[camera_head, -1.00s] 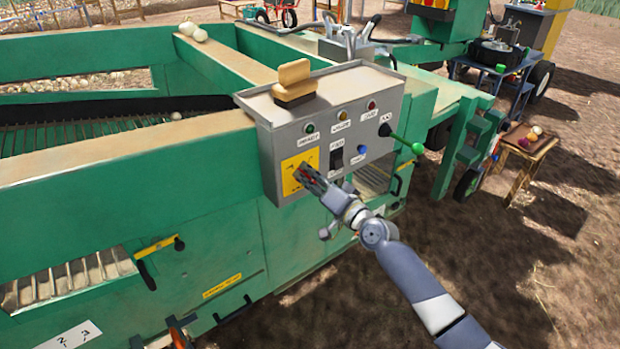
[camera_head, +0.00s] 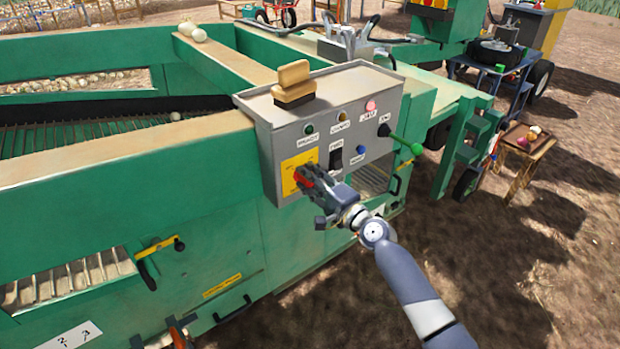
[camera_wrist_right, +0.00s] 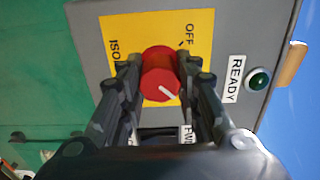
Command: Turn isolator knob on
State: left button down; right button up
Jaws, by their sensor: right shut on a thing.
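The isolator knob is a red round knob (camera_wrist_right: 160,76) on a yellow plate (camera_wrist_right: 120,30) of the grey control box. My right gripper (camera_wrist_right: 160,66) is shut on it, with one finger on each side. The knob's white mark points to the lower right in the wrist view, away from the word OFF at the plate's upper right. In the head view my right gripper (camera_head: 303,178) reaches the yellow plate (camera_head: 297,163) from the lower right and mostly covers the knob. My left gripper is not in view.
The control box (camera_head: 283,118) also carries a black switch (camera_head: 336,159), a blue button (camera_head: 361,150), a green-ended lever (camera_head: 408,145) and indicator lamps. The red lamp (camera_head: 370,106) glows. Open ground is at the right.

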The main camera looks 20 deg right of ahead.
dwell(0.5)
jog(key=o, duration=1.1)
jog(key=shift+s, duration=0.1)
jog(key=v, duration=1.1)
jog(key=shift+s+d, duration=0.15)
jog(key=shift+s, duration=0.25)
